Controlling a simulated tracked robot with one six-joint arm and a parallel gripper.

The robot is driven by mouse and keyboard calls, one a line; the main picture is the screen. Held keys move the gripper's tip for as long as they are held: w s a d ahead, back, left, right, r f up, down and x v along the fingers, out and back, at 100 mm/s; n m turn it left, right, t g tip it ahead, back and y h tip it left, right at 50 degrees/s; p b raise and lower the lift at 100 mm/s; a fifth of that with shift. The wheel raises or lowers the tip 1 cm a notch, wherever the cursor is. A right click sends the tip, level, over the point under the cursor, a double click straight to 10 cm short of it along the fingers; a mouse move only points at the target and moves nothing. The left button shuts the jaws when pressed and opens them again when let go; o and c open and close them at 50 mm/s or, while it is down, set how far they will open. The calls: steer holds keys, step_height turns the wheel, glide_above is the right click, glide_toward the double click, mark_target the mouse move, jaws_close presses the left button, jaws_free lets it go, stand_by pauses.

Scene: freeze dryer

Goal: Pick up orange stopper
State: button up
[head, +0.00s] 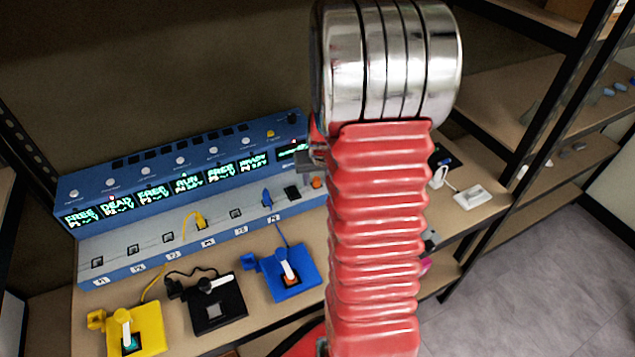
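A small orange piece (317,182), which looks like the orange stopper, shows at the right end of the blue device's lower ledge, close to the left edge of my red arm. Part of it may be hidden by the arm. My gripper is mostly hidden behind my arm. A small dark grey part (312,158) sticks out at the arm's left edge, just above the orange piece, and may belong to the gripper. I cannot see its fingertips, whether it touches anything, or whether it is open or shut.
The blue device (185,185) has several lit displays and sockets. A yellow plug (200,219) and blue plug (267,198) stand in its ledge. Yellow (150,322), black (228,300) and blue (305,262) bases stand in front. A white base (468,196) lies right; shelf posts stand beyond.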

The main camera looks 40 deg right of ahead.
mark_target(317, 181)
steer(key=shift+c, duration=0.5)
jaws_close()
step_height(317, 181, up, 10)
stand_by(0.7)
stand_by(0.5)
